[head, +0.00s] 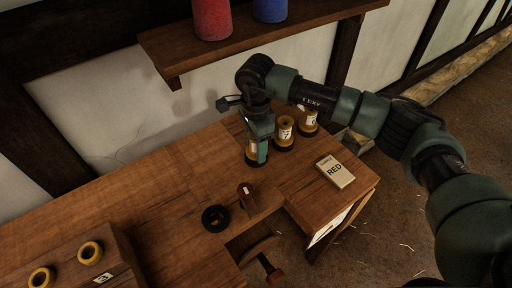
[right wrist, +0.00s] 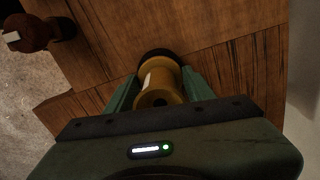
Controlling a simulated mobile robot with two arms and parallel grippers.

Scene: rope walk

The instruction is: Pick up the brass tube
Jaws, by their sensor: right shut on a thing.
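The brass tube (right wrist: 161,82) stands between the two green fingers of my right gripper (right wrist: 160,92) in the right wrist view, with a pale label on its side and a dark round base at its far end. In the head view my right gripper (head: 260,141) reaches down over the wooden bench. It is shut on the brass tube (head: 252,157), which shows partly behind a finger and looks upright at bench level. I cannot tell whether its base touches the wood. Two similar brass tubes stand just right of it, one nearer (head: 285,131) and one farther (head: 308,121). My left gripper is not in view.
A box marked RED (head: 336,171) lies at the bench's right. Two yellow rings (head: 90,253) are on a wooden block at lower left. A shelf (head: 250,38) with red and blue spools overhangs the back.

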